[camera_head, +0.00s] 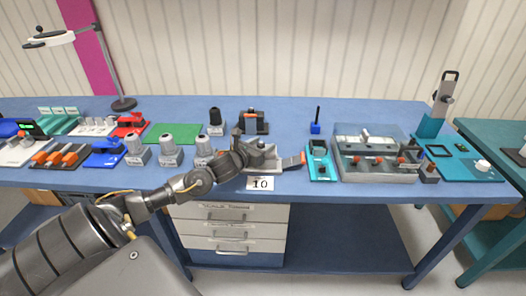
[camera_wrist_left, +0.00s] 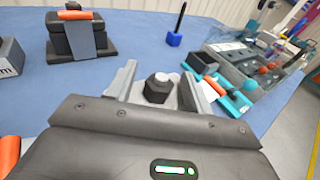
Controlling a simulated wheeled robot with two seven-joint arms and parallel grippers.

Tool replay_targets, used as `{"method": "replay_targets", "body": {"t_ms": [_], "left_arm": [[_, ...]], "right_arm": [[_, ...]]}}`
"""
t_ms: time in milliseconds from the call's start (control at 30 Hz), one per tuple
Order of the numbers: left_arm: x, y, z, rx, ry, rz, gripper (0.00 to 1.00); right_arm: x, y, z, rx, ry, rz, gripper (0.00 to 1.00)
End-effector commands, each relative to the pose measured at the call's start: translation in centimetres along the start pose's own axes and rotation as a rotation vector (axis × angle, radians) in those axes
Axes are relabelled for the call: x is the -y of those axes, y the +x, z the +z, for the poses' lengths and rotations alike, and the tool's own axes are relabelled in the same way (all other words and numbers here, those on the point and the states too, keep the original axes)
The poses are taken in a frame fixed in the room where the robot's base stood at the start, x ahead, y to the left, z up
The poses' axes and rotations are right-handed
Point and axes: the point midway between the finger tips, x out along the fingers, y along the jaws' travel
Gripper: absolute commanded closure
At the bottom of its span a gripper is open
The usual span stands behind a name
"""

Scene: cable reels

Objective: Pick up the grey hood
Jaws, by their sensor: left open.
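My left gripper (camera_head: 262,146) is over a light grey fixture (camera_head: 285,165) behind the "10" card (camera_head: 260,184). In the left wrist view the gripper (camera_wrist_left: 162,92) is open, one finger on each side of a small dark grey part with an angular top (camera_wrist_left: 158,86). This part may be the grey hood; I cannot tell for certain. Light round shapes show just behind it. Contact with the fingers is not clear, and its lower part is hidden by the gripper body. My right gripper is not in view.
Grey round-topped units (camera_head: 168,150) stand left of the gripper. A black block with an orange top (camera_wrist_left: 75,32) stands behind. To the right are a teal device (camera_head: 320,165), a blue stand with a black rod (camera_head: 316,126) and a clear-covered box (camera_head: 375,160).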

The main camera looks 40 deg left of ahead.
Motion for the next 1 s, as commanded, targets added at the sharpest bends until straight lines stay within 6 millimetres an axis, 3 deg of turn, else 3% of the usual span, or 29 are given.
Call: {"method": "replay_targets", "body": {"t_ms": [233, 633, 1000], "left_arm": [[0.02, 0.20, -0.05, 0.000, 0.000, 0.000, 0.48], [0.05, 0.21, -0.04, 0.000, 0.000, -0.001, 1.00], [0.02, 0.19, 0.11, 0.002, 0.000, -0.001, 1.00]], "right_arm": [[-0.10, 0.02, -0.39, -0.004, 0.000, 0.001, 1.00], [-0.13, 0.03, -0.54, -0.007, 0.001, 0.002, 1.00], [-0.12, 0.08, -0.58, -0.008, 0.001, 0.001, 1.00]]}}
